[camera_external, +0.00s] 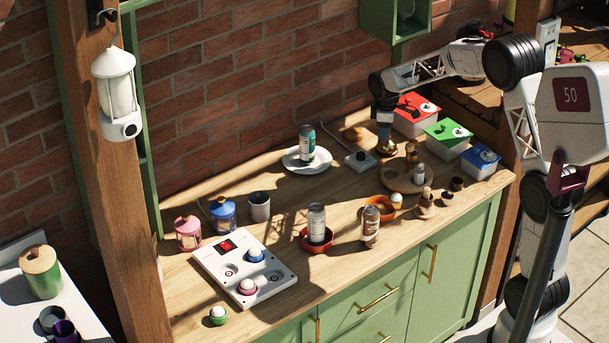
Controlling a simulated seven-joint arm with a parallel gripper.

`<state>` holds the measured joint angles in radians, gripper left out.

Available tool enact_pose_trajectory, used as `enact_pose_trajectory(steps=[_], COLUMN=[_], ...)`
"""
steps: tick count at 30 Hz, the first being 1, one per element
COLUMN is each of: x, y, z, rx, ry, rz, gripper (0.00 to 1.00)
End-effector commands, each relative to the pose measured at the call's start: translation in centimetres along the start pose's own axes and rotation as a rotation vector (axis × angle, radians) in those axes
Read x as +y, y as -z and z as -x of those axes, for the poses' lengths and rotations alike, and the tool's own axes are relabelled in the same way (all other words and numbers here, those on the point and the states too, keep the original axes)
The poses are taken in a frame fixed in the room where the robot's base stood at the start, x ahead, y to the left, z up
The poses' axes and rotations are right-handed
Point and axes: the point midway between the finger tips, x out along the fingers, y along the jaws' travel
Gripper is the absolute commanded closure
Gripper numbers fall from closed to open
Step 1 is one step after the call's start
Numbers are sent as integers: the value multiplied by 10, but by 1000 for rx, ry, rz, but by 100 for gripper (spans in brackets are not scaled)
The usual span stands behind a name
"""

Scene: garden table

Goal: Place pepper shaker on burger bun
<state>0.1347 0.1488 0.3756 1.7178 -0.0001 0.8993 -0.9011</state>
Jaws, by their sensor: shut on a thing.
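My gripper (385,136) points down over the back right of the wooden table. It is shut on a small dark and brass-coloured piece, which looks like the pepper shaker (386,148). The piece is small in view, and I cannot tell whether its base touches the table. A round brown thing, which looks like the burger bun (353,133), lies just left of my gripper near the brick wall. Nothing is seen on top of it.
A white device (361,160) lies in front of the bun. A white plate (293,163) with a can is to the left. A round wooden tray (396,183) holds small items at front right. Lidded boxes (414,125) stand right of my gripper.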

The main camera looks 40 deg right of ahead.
Motion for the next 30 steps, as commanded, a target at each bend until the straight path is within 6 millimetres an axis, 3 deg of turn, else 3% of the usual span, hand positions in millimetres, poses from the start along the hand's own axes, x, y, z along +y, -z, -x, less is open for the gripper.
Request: enact_pose_trajectory(steps=[7,23,30], x=[24,29,42], y=[9,11,21], z=[-11,-13,-15], rx=[0,0,0], ry=[0,0,0], rz=[-150,-178,-177], gripper=[86,86,86])
